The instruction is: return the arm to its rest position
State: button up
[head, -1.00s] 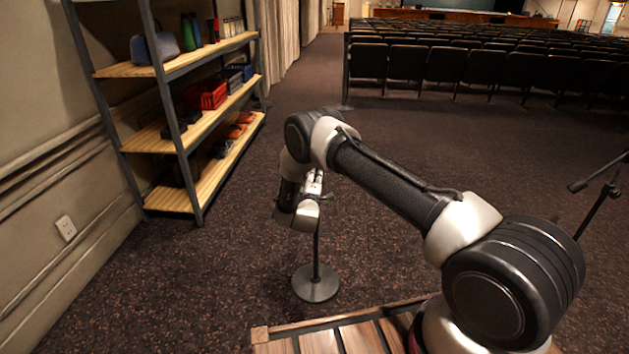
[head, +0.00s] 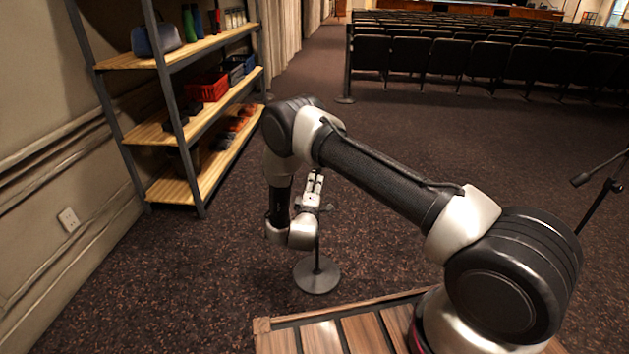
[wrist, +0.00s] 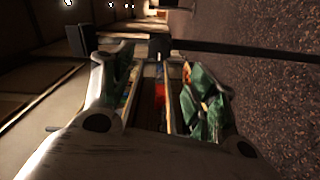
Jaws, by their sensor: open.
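My arm (head: 385,182) reaches from the lower right to the left across the head view, with its elbow raised and its wrist bent down. My gripper (head: 316,180) points away from the camera over the carpet, in front of the round-based stand. In the wrist view my gripper (wrist: 160,85) is open, its two green-padded fingers apart. I see no object held between the fingers; the shelf shows beyond them.
A metal shelf (head: 210,120) with wooden boards stands along the left wall, holding bins, bottles and a bag. A round-based stand (head: 317,275) is on the carpet near my wrist. Rows of seats (head: 450,55) are at the back. A microphone stand (head: 600,200) is at the right.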

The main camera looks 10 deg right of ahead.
jog(key=shift+s+a, duration=0.25)
jog(key=shift+s, duration=0.45)
